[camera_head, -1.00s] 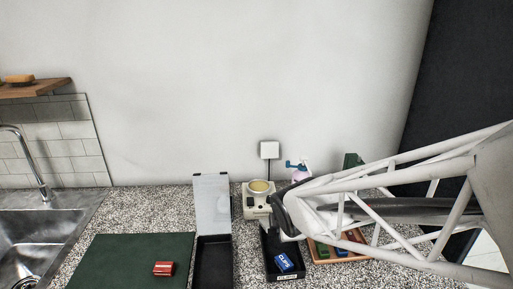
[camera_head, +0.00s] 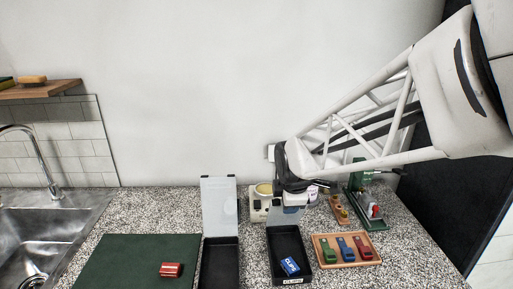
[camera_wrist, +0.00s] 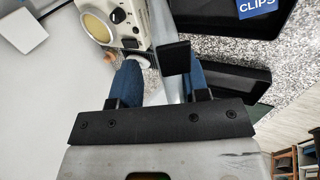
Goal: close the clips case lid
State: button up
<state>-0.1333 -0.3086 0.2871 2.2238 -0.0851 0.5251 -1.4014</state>
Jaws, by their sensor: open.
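The clips case (camera_head: 273,262) is a long black box with a white "CLIPS" label on its front, and a blue clips box (camera_head: 290,266) lies inside. That blue box also shows at the top of the wrist view (camera_wrist: 258,6). The case's interior is open to view. My gripper (camera_head: 292,208) hangs over the back end of the case and hides the lid area in the head view. In the wrist view my open blue fingers (camera_wrist: 160,78) straddle a thin grey panel with a dark square tab (camera_wrist: 175,57); it seems to be a raised lid. I cannot tell whether they touch it.
A second black case (camera_head: 219,265) with its pale lid (camera_head: 219,205) upright stands just left. A cream machine (camera_head: 258,205) is behind. An orange tray (camera_head: 346,261) of coloured pieces and a green tool (camera_head: 368,210) are right. A red block (camera_head: 171,270) lies on a green mat (camera_head: 125,262).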

jog(key=shift+w+r+g, duration=0.25)
jog(key=shift+w+g, duration=0.3)
jog(key=shift+w, duration=0.25)
jog(key=shift+w+r+g, duration=0.2)
jog(key=shift+w+g, duration=0.35)
jog(key=shift+w, duration=0.25)
jog(key=shift+w+g, duration=3.1)
jog(key=shift+w, duration=1.4)
jog(key=shift+v, duration=2.4)
jog(key=shift+a, duration=0.2)
jog(key=shift+s, duration=0.1)
